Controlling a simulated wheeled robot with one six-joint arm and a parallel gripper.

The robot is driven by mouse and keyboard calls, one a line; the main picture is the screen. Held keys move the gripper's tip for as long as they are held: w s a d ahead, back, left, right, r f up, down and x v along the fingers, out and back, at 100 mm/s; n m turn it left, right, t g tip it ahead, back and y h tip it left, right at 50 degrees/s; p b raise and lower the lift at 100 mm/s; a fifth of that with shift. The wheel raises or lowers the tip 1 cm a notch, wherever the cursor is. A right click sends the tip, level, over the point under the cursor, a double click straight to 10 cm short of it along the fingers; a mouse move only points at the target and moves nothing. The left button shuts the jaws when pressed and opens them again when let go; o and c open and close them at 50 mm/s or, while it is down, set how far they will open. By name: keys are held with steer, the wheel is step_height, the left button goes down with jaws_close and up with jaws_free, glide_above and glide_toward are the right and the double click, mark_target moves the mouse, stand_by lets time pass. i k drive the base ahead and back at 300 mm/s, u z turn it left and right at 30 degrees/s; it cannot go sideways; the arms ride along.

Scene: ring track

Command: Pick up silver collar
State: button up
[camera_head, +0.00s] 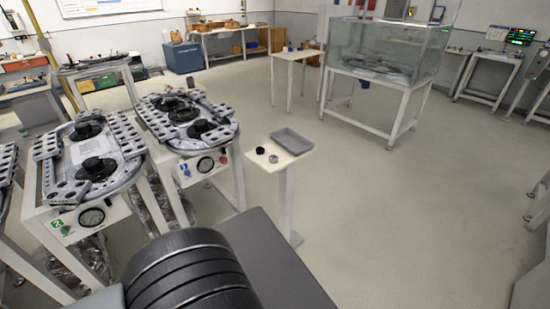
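A small grey ring (273,158), which looks like the silver collar, sits on top of a narrow white pedestal stand (263,164) near the middle of the head view. A small black ring (260,150) sits just left of it on the same top. A shallow grey tray (292,141) lies behind them on the stand and looks empty. My gripper is not in view. A dark ribbed cylinder and a dark flat surface at the bottom are likely parts of me.
Left of the stand are two white tables with ring tracks (190,118) (62,183) and front gauges. A clear glass tank (390,45) stands on a white frame behind. A blue cabinet (184,57) and benches line the back wall. Open floor lies right of the stand.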

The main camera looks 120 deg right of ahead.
mark_target(273, 159)
steer(key=z, duration=4.8)
steer(key=i, duration=1.45)
steer(key=u, duration=2.75)
